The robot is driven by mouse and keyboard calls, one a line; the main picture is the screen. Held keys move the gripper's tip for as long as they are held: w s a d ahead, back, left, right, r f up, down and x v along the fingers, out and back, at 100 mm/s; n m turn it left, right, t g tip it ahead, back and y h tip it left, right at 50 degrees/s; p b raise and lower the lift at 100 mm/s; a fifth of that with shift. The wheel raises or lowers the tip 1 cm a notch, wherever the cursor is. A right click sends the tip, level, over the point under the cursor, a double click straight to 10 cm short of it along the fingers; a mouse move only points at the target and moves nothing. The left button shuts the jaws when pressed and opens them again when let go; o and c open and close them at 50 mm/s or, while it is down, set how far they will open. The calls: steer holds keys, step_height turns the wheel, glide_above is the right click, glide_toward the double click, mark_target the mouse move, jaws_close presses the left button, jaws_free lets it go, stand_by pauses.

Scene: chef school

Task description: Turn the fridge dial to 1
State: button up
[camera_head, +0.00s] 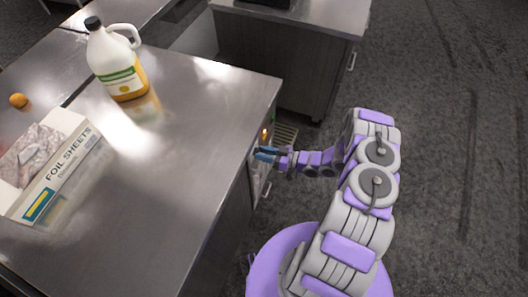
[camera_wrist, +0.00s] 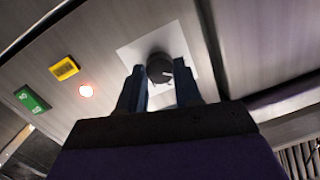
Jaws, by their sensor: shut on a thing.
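The fridge dial (camera_wrist: 159,68) is a dark round knob with a light pointer mark, on a pale square plate (camera_wrist: 178,42) in the wrist view. My gripper (camera_wrist: 160,82) has one finger on each side of the dial and is shut on it. In the head view my gripper (camera_head: 266,154) is at the side of the steel counter, against the fridge front (camera_head: 262,180); the dial is hidden there. I cannot read any numbers around the dial.
A glowing light (camera_wrist: 86,91), a yellow switch (camera_wrist: 64,68) and a green switch (camera_wrist: 32,98) sit left of the dial. Open floor lies at right.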

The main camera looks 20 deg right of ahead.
steer(key=n, duration=0.5)
steer(key=shift+t+h+p, duration=0.3)
steer(key=shift+h, duration=0.1)
stand_by(0.4)
steer(key=o, duration=1.1)
steer(key=shift+c, duration=0.2)
steer(key=shift+d, duration=0.1)
steer(key=p+v, duration=0.1)
steer(key=v, duration=1.6)
steer(key=shift+d+f, duration=0.15)
steer(key=shift+s, duration=0.1)
